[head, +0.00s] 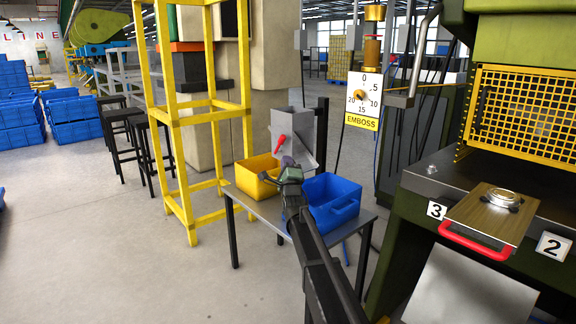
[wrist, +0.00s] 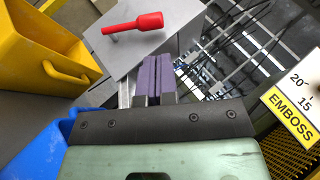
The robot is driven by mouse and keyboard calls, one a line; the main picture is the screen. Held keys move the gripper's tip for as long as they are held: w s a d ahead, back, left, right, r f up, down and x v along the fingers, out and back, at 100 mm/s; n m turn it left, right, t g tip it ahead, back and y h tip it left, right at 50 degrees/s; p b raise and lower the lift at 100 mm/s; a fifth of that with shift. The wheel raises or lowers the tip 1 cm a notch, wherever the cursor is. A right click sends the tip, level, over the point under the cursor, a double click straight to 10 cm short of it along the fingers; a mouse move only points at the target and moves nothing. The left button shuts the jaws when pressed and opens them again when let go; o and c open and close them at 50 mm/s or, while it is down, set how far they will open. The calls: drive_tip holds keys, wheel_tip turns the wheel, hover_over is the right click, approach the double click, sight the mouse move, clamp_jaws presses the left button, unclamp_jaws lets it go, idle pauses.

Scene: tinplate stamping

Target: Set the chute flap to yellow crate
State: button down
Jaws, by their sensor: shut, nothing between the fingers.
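The grey chute (head: 301,133) stands behind a small table, above the two crates. A red lever (head: 280,143) is on its front and leans down to the left in the head view. In the wrist view the red lever (wrist: 137,24) lies just beyond my fingertips, apart from them, against the grey chute plate (wrist: 185,40). My gripper (head: 288,163) is shut and empty, above the table between the crates; its purple fingers (wrist: 153,78) are together. The yellow crate (head: 258,186) is on the left, the blue crate (head: 333,208) on the right. I cannot tell which way the flap lies.
The grey table (head: 262,208) carries both crates. A yellow frame (head: 176,120) stands to the left. The green press with its yellow guard (head: 520,110) is at the right. An EMBOSS dial (head: 362,100) hangs right of the chute. The floor in front is clear.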

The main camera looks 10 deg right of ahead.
sight(282, 139)
drive_tip(key=p+x, duration=0.3)
drive_tip(key=x, duration=0.5)
drive_tip(key=shift+w+r, duration=0.1)
drive_tip(key=shift+w, duration=0.1)
drive_tip(key=shift+a+p, duration=0.15)
drive_tip(key=shift+p, duration=0.15)
